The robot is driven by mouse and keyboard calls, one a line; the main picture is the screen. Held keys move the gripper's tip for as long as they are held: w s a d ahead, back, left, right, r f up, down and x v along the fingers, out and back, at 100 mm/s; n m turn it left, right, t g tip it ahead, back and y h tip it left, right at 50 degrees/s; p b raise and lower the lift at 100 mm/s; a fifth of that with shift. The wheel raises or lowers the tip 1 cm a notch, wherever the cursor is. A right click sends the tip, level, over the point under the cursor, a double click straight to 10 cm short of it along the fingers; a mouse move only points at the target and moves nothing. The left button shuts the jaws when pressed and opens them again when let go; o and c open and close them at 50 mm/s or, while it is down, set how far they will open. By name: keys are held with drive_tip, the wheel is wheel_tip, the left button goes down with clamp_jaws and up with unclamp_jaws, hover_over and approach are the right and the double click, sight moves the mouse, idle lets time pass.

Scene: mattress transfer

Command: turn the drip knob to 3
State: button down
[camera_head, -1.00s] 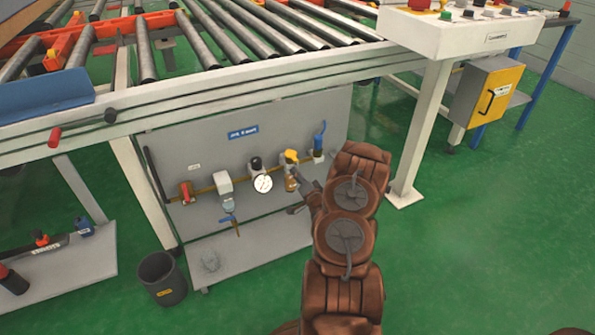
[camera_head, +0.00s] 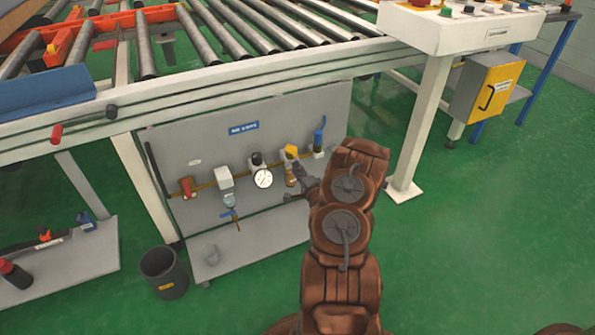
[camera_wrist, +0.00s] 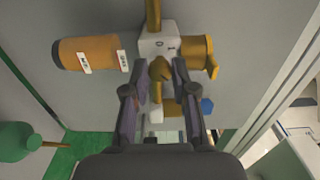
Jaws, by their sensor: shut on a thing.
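The lubricator's white block (camera_wrist: 152,46) sits on the brass pipe in the wrist view, with an amber bowl (camera_wrist: 90,53) at left and a yellow top part (camera_wrist: 199,56) at right. An olive-brown knob (camera_wrist: 160,69) stands in front of the block, between my fingertips. My gripper (camera_wrist: 161,76) is shut on this knob, one finger on each side. In the head view the lubricator's yellow top (camera_head: 291,152) and amber bowl (camera_head: 290,176) show just left of my gripper (camera_head: 302,188). The number the knob points to cannot be read.
Along the grey panel (camera_head: 270,120) sit a red valve (camera_head: 187,187), a dial gauge (camera_head: 263,179) and a blue-handled valve (camera_head: 319,140) close to the lubricator. A roller conveyor (camera_head: 230,80) runs above. A black bin (camera_head: 163,272) stands on the floor at left.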

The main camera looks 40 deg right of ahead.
drive_tip(key=shift+d+r, duration=0.1)
drive_tip(key=c, duration=0.9)
unclamp_jaws()
drive_tip(key=shift+c, duration=0.2)
drive_tip(key=v, duration=1.2)
drive_tip(key=shift+w, duration=0.1)
